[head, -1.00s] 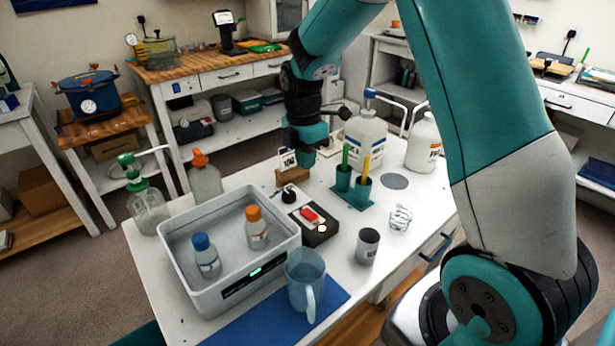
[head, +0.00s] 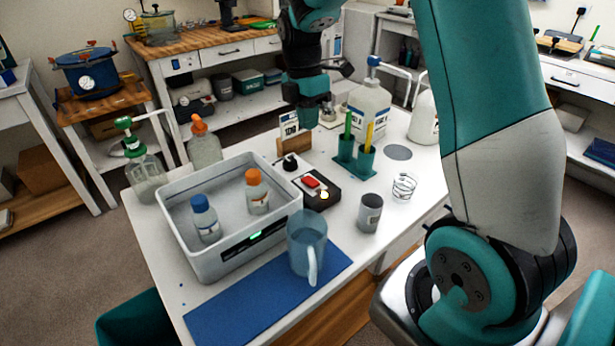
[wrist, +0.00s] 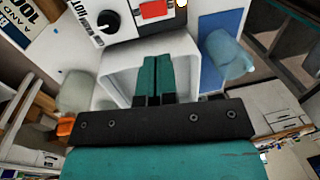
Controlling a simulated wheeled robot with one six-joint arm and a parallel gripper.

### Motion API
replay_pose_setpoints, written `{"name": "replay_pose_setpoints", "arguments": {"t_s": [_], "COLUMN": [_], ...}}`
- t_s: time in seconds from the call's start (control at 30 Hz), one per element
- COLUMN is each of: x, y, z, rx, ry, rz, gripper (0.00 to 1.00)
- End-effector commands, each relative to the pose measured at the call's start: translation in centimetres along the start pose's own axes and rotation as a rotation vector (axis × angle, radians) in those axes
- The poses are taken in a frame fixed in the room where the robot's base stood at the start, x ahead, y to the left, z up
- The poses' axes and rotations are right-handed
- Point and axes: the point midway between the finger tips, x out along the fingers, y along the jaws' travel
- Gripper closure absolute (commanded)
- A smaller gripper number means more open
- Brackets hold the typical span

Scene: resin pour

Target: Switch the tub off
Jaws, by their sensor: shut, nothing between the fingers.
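The tub (head: 215,262) is a grey-white open box on the table, with a lit green display (head: 268,233) on its front. Two bottles stand in it, one blue-capped (head: 206,218) and one orange-capped (head: 257,192). Beside it is a dark control box (head: 327,202) with a red switch (head: 311,182), a lit amber lamp (head: 323,195) and a black knob (head: 290,162). The red switch (wrist: 154,9) and knob (wrist: 108,21) also show at the top of the wrist view. My gripper (wrist: 159,78) is shut and empty, raised behind the control box, apart from it.
A small sign in a wooden block (head: 293,143) stands behind the control box. A green holder (head: 354,170) with pens, a grey cup (head: 369,214) and a large white jug (head: 370,108) stand to the right. A blue-grey pitcher (head: 306,247) stands in front on a blue mat (head: 235,310).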

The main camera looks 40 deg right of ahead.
Motion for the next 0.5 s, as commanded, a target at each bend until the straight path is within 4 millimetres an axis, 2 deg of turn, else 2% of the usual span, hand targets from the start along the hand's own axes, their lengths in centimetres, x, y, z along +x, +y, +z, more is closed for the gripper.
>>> {"name": "replay_pose_setpoints", "arguments": {"t_s": [0.27, 0.37, 0.5], "x": [0.4, 1.6, 4.3], "y": [0.0, 0.0, 0.0], "z": [-0.1, -0.1, -0.1], "rx": [-0.001, -0.001, -0.002], "ry": [0.000, 0.001, 0.001], "rz": [-0.001, -0.004, -0.005], "gripper": [1.00, 1.00, 1.00]}}
